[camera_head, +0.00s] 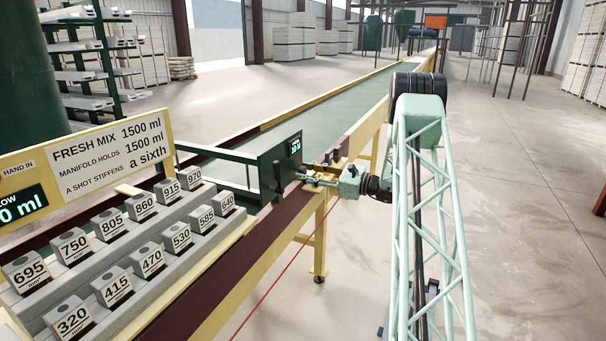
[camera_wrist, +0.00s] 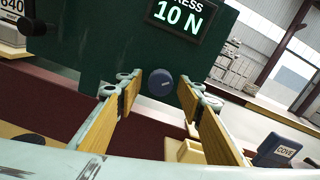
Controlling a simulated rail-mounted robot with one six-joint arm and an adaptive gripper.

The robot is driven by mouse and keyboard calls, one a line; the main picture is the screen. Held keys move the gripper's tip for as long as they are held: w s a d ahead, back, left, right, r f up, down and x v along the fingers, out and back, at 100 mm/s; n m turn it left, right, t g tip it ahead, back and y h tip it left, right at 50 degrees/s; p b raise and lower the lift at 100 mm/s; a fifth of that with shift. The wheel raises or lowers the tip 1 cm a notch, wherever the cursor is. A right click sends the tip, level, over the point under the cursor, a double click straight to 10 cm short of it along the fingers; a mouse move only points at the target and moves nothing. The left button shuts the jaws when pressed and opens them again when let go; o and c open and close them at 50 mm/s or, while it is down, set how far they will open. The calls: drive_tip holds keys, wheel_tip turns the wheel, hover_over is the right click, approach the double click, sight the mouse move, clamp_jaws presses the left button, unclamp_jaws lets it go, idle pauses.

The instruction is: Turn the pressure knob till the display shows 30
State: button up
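The pressure display (camera_wrist: 180,14) reads "PRESS 10 N" on a dark green panel (camera_wrist: 90,45) in the wrist view. It is small in the head view (camera_head: 295,146). Below it is a round dark blue knob (camera_wrist: 160,84) with a short pale mark on its face. My gripper (camera_wrist: 160,92) is open, its two wood-coloured fingers left and right of the knob in the picture. Gaps show on both sides, and nothing is held. I cannot tell whether the fingertips reach around the knob. In the head view my gripper (camera_head: 318,177) is just right of the panel, and the knob is hidden.
Numbered grey blocks (camera_head: 171,190) stand on a stepped rack to the left. A dark block labelled "COVE" (camera_wrist: 284,152) is at lower right in the wrist view. Open floor (camera_head: 510,190) lies right of my arm.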

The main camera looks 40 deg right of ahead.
drive_tip(key=shift+w+a, duration=0.25)
drive_tip(key=shift+w, duration=0.35)
drive_tip(key=shift+c, duration=0.6)
drive_tip(key=c, duration=0.8)
drive_tip(key=shift+o, duration=0.2)
